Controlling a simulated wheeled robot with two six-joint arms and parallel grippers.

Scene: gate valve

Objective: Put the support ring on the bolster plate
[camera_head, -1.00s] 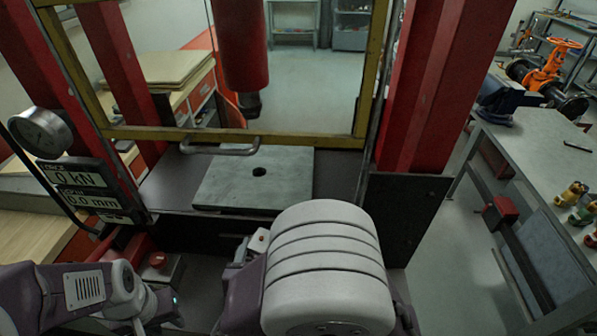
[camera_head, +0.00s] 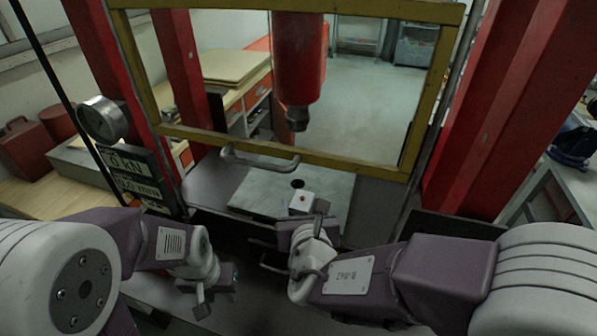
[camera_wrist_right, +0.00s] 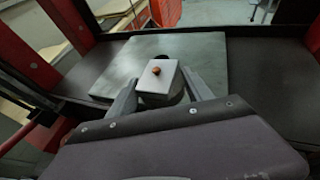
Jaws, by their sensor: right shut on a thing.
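The bolster plate (camera_head: 325,195) is a flat grey plate with a dark central hole, lying on the press bed; it fills the upper middle of the right wrist view (camera_wrist_right: 210,50). My right gripper (camera_head: 301,212) is at the plate's near edge. Whether the piece touches the plate is unclear. My left gripper (camera_head: 203,298) hangs low left of the press, its jaws unclear.
The yellow guard frame (camera_head: 300,156) with its grey handle (camera_head: 258,160) crosses just above the plate. The red press ram (camera_head: 298,65) hangs over the plate's far side. Red columns stand on both sides. A gauge (camera_head: 103,118) and display (camera_head: 130,165) are at left.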

